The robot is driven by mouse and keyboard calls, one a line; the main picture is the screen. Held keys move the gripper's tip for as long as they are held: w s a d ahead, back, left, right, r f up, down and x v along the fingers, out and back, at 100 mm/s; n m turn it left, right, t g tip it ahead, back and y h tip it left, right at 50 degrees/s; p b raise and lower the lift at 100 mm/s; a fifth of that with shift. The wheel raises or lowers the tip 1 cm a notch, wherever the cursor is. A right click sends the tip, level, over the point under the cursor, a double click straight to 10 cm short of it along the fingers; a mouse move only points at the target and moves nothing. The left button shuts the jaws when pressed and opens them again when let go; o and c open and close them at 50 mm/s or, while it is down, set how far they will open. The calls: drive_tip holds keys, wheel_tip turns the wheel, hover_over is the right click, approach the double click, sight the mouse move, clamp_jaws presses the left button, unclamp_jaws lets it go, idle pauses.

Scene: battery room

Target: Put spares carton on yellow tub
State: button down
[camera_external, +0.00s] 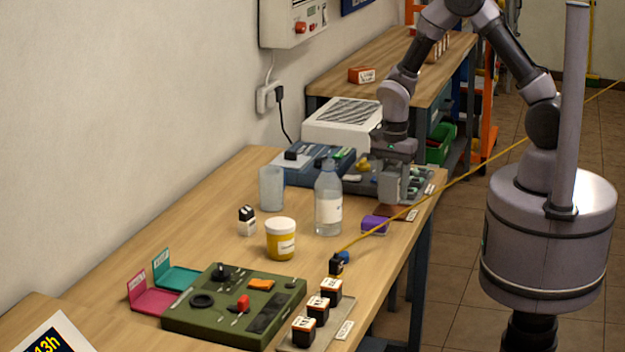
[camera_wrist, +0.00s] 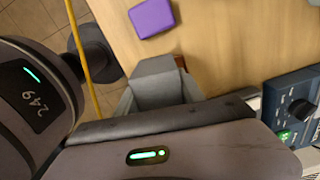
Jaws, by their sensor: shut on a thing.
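The yellow tub (camera_external: 281,240) stands upright on the near bench, with a white lid and a white label. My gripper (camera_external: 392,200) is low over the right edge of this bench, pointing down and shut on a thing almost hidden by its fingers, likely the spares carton. A reddish-brown patch (camera_external: 396,213) shows below the fingers; I cannot tell whether it is the carton or a mat. In the wrist view, the grey fingers (camera_wrist: 165,85) hide the held thing, with a thin reddish edge (camera_wrist: 181,62) beside them. The tub is left of my gripper in the external view.
A clear bottle (camera_external: 328,200) stands between my gripper and the tub. A purple block (camera_external: 375,225), a frosted cup (camera_external: 271,188) and a small black-and-white box (camera_external: 247,220) are nearby. A yellow cable (camera_external: 440,187) crosses the bench edge. A green panel (camera_external: 235,305) lies in front.

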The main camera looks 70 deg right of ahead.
drive_tip(key=w+a+r+n+p, duration=0.1)
drive_tip(key=a+r+p, duration=0.15)
drive_tip(key=a, duration=0.45)
drive_tip(key=w+a+r+p, duration=0.1)
drive_tip(key=w+a+r, duration=0.15)
drive_tip(key=a, duration=0.55)
drive_tip(key=w+a+r+n+p, duration=0.1)
drive_tip(key=a+r, duration=0.2)
drive_tip(key=a, duration=0.4)
hover_over(280, 222)
drive_tip(key=s, duration=0.1)
drive_tip(key=shift+s+d+f+b, duration=0.15)
drive_tip(key=shift+f+b, duration=0.3)
drive_tip(key=shift+f, duration=0.3)
drive_tip(key=shift+w+a, duration=0.3)
drive_tip(key=shift+w, duration=0.35)
wheel_tip(280, 222, down, 3)
drive_tip(key=shift+f+b, duration=0.2)
drive_tip(key=shift+b, duration=0.4)
drive_tip(key=shift+f, duration=0.15)
drive_tip(key=c, duration=0.7)
unclamp_jaws()
